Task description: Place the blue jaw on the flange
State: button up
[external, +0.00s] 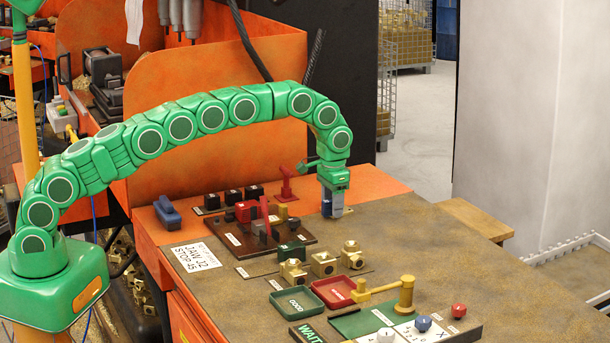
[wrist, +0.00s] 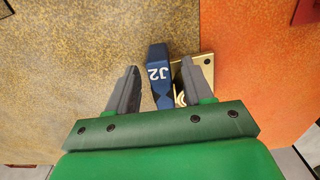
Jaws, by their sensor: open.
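A dark blue jaw marked J2 (wrist: 158,72) stands between the fingers of my gripper (wrist: 159,68) in the wrist view. The fingers are open, with a clear gap on its left and a smaller one on its right. A brass plate with a hole (wrist: 206,62) lies beside and partly behind the jaw, half covered by the right finger; I cannot tell if it is the flange. In the external view my gripper (external: 332,208) points down near the table's back edge, and a little of the blue jaw (external: 326,208) shows there.
A brown board with red and dark fixtures (external: 285,250) is left of my gripper. Brass blocks (external: 323,264), a green tray (external: 291,304) and a red tray (external: 334,291) are nearer the camera. A blue block (external: 167,213) lies far left. The table's right side is clear.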

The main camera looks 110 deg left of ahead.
notch_tip(320, 180, up, 10)
jog(key=shift+a+r, duration=0.1)
jog(key=shift+r, duration=1)
jog(key=shift+d, duration=0.2)
